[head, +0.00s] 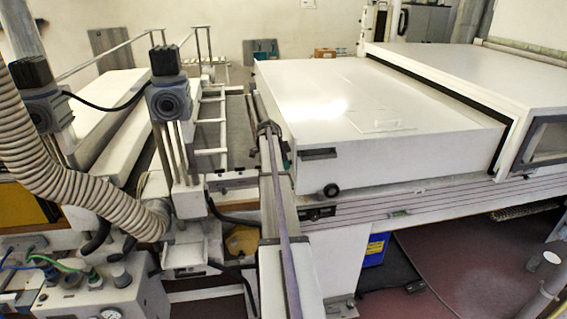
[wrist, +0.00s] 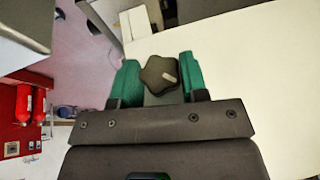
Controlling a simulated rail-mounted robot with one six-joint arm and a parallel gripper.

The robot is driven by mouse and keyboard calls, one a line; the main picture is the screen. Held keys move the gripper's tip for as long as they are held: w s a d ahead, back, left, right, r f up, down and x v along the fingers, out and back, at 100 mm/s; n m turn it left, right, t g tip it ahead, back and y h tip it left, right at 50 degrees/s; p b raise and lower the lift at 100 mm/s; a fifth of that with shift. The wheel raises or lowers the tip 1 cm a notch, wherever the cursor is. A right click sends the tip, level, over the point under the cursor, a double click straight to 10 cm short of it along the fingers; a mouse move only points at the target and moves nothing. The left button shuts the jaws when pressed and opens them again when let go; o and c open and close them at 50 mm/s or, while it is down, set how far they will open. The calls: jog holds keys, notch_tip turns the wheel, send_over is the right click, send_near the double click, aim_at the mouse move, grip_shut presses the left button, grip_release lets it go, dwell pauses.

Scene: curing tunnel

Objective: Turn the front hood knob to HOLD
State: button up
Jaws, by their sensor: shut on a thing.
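In the wrist view my gripper (wrist: 160,80) has its two green fingers on either side of a dark, lobed knob (wrist: 155,72). It is shut on this knob. A short pale mark on the knob's face points to the right in that view. No HOLD label can be read. In the head view the large white hood (head: 360,105) stands right of centre. A small green patch shows at its left end, but I cannot tell whether it is a finger. The gripped knob is not clearly visible there.
A round black fitting (head: 331,190) and a dark handle (head: 319,153) sit on the hood's near side, with nothing touching them. A white tunnel housing (head: 480,75) stands to the right. A ribbed hose (head: 75,195) and machine posts crowd the left. A blue bin (head: 375,248) is below.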

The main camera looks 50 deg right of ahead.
jog(key=shift+s+a+f+m+t+h+b, duration=0.1)
jog(key=shift+m+t+h+b, duration=0.25)
jog(key=shift+t+h+b, duration=0.7)
jog(key=shift+s+a+f+m+t+h+b, duration=0.1)
jog(key=shift+m+t+h+b, duration=0.2)
jog(key=shift+t+h+b, duration=0.8)
jog(key=shift+s+a+f+m+t+h+b, duration=0.1)
jog(key=shift+m+t+h+b, duration=0.25)
jog(key=shift+t+h+b, duration=0.7)
jog(key=shift+r+g, duration=0.1)
jog(key=shift+g, duration=0.2)
jog(key=o, duration=0.9)
jog(key=shift+w, duration=0.1)
jog(key=p+v, duration=0.5)
jog(key=v, duration=0.5)
jog(key=shift+a+r, duration=0.2)
jog(key=shift+a, duration=0.05)
